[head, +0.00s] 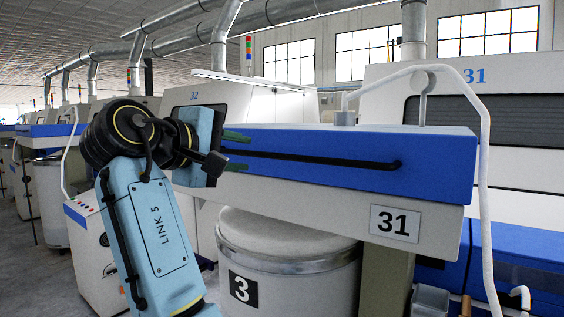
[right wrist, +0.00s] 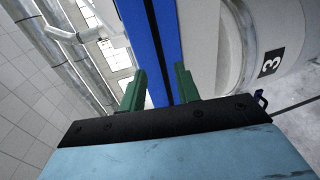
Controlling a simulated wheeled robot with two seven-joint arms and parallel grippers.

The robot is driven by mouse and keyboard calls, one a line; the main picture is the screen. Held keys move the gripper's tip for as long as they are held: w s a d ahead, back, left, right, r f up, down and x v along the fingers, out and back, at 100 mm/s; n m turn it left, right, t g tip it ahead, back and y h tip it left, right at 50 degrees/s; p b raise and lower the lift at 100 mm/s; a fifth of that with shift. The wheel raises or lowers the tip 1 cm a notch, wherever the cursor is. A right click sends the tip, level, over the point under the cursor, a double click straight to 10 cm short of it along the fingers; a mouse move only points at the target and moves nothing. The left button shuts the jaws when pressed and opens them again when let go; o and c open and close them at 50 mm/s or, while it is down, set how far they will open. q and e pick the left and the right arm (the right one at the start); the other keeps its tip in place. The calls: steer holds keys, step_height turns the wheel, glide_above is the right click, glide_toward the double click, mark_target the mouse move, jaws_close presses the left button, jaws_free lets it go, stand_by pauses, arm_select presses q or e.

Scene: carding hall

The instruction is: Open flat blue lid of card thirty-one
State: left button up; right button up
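The blue lid (head: 436,168) of card thirty-one lies flat and looks closed on its grey body, above the plate marked 31 (head: 394,223). A long black bar handle (head: 320,160) runs along its front face. My right gripper (head: 238,152) is at the handle's left end, its green fingers apart, one above and one below the bar in the head view. In the right wrist view, the fingers of the right gripper (right wrist: 161,90) stand either side of the black handle (right wrist: 157,45) on the blue lid (right wrist: 138,25). Contact cannot be told. My left gripper is not in view.
A round grey can (head: 300,281) marked 3 stands under the lid. A white hose (head: 485,170) hangs at the right, in front of the machine marked 31. Card 32 (head: 240,105) stands behind. A grey bin (head: 430,301) sits low at the right.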

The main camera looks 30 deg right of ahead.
mark_target(280, 156)
steer(key=x, duration=0.6)
steer(key=p+x, duration=0.1)
steer(key=x, duration=0.6)
steer(key=shift+s+d, duration=0.2)
jaws_close()
steer(key=shift+r+p, duration=0.1)
steer(key=shift+p, duration=0.2)
